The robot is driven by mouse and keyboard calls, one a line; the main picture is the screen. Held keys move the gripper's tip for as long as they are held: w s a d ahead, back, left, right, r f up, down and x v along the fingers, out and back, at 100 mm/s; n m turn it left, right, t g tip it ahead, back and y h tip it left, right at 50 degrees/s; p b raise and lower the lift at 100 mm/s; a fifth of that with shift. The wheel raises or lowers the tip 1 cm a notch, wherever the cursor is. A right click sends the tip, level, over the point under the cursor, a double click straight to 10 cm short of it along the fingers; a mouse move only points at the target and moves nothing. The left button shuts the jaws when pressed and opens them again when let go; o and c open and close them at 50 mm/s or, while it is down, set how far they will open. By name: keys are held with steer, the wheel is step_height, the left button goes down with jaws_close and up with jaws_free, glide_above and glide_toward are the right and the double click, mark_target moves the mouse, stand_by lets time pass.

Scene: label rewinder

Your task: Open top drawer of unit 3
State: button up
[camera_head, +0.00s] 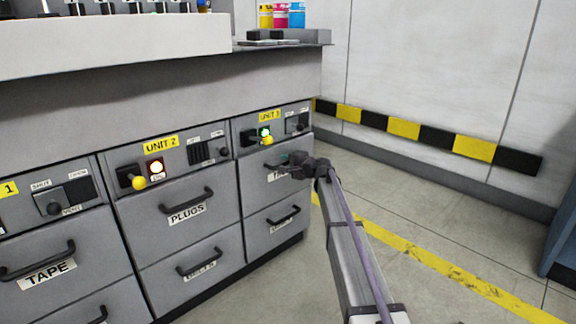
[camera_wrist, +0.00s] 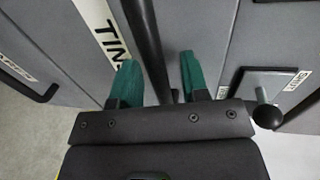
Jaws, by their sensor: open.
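Unit 3 is the right-hand grey unit in the head view, under its yellow label (camera_head: 269,115). Its top drawer (camera_head: 256,183) looks flush with the unit, and my gripper partly hides its front. My gripper (camera_head: 296,159) is at this drawer's handle. In the wrist view the green fingertips (camera_wrist: 158,75) are apart, with the dark handle bar (camera_wrist: 146,35) running between them. I see no clear contact on either side. The white drawer label (camera_wrist: 105,32) reads "TIN", cut off. Unit 3 has a lit green lamp (camera_head: 264,131) and a yellow-knobbed lever (camera_head: 267,140).
A black ball-ended lever (camera_wrist: 267,115) on a panel is close to my right finger. Unit 3's lower drawer (camera_head: 262,233) has its own handle (camera_wrist: 42,93). Unit 2 (camera_head: 190,222), with an amber-white lamp, is on the left.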

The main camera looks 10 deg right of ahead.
steer(key=shift+c, duration=0.2)
jaws_close()
steer(key=shift+s, duration=0.1)
